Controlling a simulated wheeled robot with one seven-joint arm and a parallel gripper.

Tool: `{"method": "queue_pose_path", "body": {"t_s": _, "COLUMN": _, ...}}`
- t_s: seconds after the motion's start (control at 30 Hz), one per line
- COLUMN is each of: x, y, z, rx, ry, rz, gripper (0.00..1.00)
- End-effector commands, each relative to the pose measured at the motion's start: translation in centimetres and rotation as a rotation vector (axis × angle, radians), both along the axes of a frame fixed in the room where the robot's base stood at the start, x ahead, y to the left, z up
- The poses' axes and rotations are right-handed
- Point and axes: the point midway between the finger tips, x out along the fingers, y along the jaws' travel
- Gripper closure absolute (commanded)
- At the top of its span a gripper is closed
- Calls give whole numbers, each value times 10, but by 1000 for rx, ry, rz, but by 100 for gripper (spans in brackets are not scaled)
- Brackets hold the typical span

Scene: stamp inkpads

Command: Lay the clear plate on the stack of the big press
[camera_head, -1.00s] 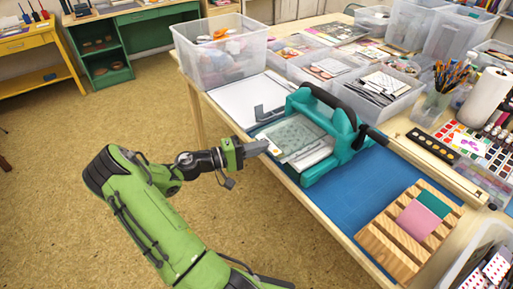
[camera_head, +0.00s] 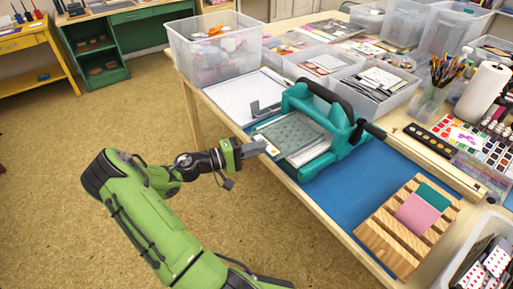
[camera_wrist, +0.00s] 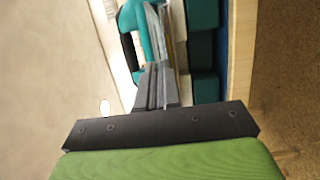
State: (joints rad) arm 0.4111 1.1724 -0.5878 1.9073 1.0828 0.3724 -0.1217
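The big press (camera_head: 340,125) is a teal frame with a dark handle, standing on the table's left part. The clear plate (camera_head: 292,130) is a greenish see-through sheet, over the press's pale stack (camera_head: 310,154) in the head view. I cannot tell whether it touches the stack. My gripper (camera_head: 264,147) is at the plate's near left edge, its fingers closed on a small pale tab there. In the wrist view the fingers (camera_wrist: 158,84) are close together, with thin layers seen edge-on beyond them and teal press parts (camera_wrist: 203,50) beside them.
A blue mat (camera_head: 350,186) lies under the press. A slotted wooden rack (camera_head: 385,240) with pink and green pieces stands at the front right. Clear bins (camera_head: 215,60) and a paint set (camera_head: 485,135) line the back and right. Bare floor lies left of the table.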

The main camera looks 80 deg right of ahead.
Motion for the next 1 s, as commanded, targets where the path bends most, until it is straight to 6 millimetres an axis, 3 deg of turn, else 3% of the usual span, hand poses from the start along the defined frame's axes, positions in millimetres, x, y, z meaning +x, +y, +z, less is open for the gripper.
{"method": "queue_pose_path", "body": {"t_s": 1.0, "x": 0, "y": 0, "z": -8, "rx": 1, "ry": 1, "rz": 0, "gripper": 100}}
